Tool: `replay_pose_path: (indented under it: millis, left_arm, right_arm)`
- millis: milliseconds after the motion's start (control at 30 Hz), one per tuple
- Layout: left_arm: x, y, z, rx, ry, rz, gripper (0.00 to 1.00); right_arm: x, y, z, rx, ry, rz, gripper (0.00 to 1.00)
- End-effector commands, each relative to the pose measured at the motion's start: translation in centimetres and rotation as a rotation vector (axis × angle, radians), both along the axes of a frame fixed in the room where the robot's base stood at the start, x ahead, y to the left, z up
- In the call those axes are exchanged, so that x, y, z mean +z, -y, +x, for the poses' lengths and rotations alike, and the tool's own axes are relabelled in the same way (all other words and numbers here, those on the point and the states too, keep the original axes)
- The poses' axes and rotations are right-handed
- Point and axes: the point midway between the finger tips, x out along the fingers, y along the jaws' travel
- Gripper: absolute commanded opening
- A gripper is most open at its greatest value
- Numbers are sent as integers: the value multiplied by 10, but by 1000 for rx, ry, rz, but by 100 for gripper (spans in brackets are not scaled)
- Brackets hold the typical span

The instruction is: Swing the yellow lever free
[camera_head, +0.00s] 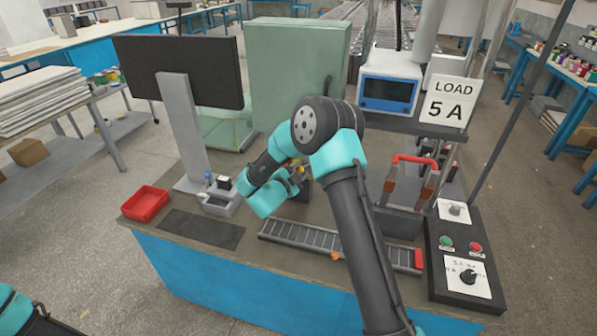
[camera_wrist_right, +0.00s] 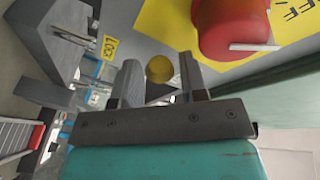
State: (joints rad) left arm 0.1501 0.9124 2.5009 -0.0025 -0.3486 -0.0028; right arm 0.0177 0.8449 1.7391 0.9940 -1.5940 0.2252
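The yellow lever's round knob (camera_wrist_right: 159,69) shows between the fingertips of my right gripper (camera_wrist_right: 160,78) in the right wrist view. The two fingers stand apart, with a visible gap between the knob and the right-hand finger; I cannot tell whether the other finger touches it. A yellow label reading LOCK (camera_wrist_right: 110,47) is just left of the fingers. In the head view my right gripper (camera_head: 299,173) is at the middle of the bench, mostly hidden by my arm, with a little yellow showing there. My left gripper is out of view.
A red knob (camera_wrist_right: 222,28) on a yellow plate (camera_wrist_right: 288,22) is close above the right finger. In the head view a roller track (camera_head: 290,238), a red tray (camera_head: 145,204), a monitor (camera_head: 180,70) and a control box (camera_head: 460,255) stand on the bench.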

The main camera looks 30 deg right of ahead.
Motion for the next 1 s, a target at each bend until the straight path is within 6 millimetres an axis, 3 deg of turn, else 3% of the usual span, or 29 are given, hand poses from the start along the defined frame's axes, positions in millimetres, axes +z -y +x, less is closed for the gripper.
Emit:
replay_pose_path:
  millis: [300, 667, 1000]
  left_arm:
    - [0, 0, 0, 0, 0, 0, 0]
    - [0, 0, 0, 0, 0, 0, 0]
    - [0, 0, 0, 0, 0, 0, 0]
  right_arm:
    - [0, 3, 1, 0, 0, 0, 39]
    - [0, 3, 1, 0, 0, 0, 6]
    - [-2, 3, 0, 0, -24, -24, 5]
